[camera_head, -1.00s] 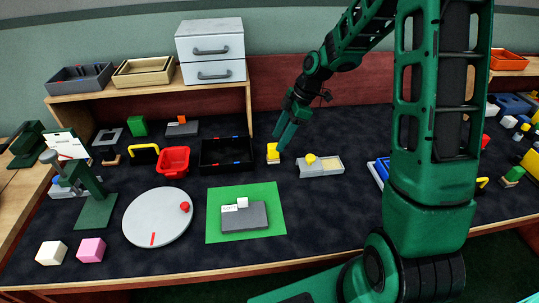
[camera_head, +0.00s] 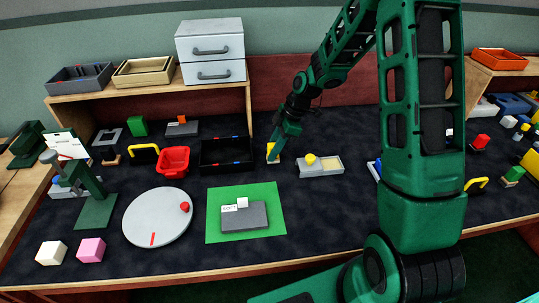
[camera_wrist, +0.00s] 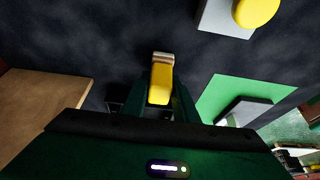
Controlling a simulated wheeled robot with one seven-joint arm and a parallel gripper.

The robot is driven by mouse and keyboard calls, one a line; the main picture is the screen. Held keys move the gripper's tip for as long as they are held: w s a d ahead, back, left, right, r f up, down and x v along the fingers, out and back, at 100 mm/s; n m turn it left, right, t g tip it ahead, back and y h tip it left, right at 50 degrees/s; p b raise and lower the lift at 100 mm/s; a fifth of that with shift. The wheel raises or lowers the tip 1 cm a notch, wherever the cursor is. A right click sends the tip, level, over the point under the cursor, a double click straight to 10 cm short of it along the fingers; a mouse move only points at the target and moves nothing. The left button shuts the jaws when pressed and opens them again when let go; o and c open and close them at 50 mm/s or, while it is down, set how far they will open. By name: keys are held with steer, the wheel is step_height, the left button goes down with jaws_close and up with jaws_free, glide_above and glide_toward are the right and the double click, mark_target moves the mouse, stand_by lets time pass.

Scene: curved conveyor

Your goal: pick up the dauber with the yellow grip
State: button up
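The dauber with the yellow grip (camera_head: 270,156) stands on the dark table, right of the black tray. In the wrist view its yellow grip (camera_wrist: 160,82) lies between my two fingers, with a pale base end beyond it. My gripper (camera_head: 274,150) is lowered over the dauber and hides part of it. In the wrist view the fingers of my gripper (camera_wrist: 161,100) flank the yellow grip closely on both sides. I cannot tell whether they touch it.
A grey tray (camera_head: 330,168) with a yellow round knob (camera_head: 310,159) is just to the right. The black tray (camera_head: 207,166) is close on the left. A green mat (camera_head: 215,227) with a grey block (camera_head: 252,215) lies in front. The dark table between them is clear.

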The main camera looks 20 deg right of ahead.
mark_target(270, 145)
steer(key=c, duration=0.3)
steer(key=shift+c, duration=0.2)
steer(key=shift+r, duration=0.1)
steer(key=shift+r, duration=0.55)
step_height(270, 145, up, 3)
steer(key=shift+w+f, duration=0.1)
steer(key=s+a+r, duration=0.5)
steer(key=s+r, duration=0.2)
steer(key=s, duration=0.3)
steer(key=shift+s+a, duration=0.15)
steer(key=shift+a, duration=0.25)
steer(key=shift+s+f, duration=0.1)
stand_by(1.0)
